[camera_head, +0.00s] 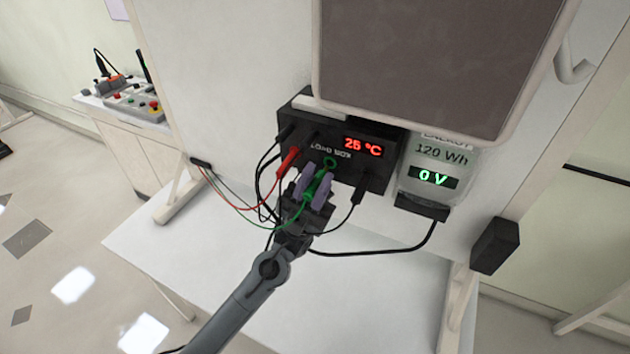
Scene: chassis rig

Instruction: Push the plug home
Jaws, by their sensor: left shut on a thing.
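My left gripper (316,187) is shut on the green plug (319,184) in front of the black box (377,151). A green ring (329,163) shows on the box face just beyond the plug's tip. I cannot tell how far the plug sits in it. A green lead (284,229) runs from the plug to the left. A red plug (288,161) sits at the box face left of my gripper. Black plugs sit at the box's left end and at its right (359,188). My right gripper is not in view.
A meter (437,178) reading 0 V and 120 Wh stands right of the box. Black cables loop around my gripper. A dark panel (430,60) hangs above. The white tabletop (180,245) is mostly clear. A side cabinet (130,140) holds a button box at the far left.

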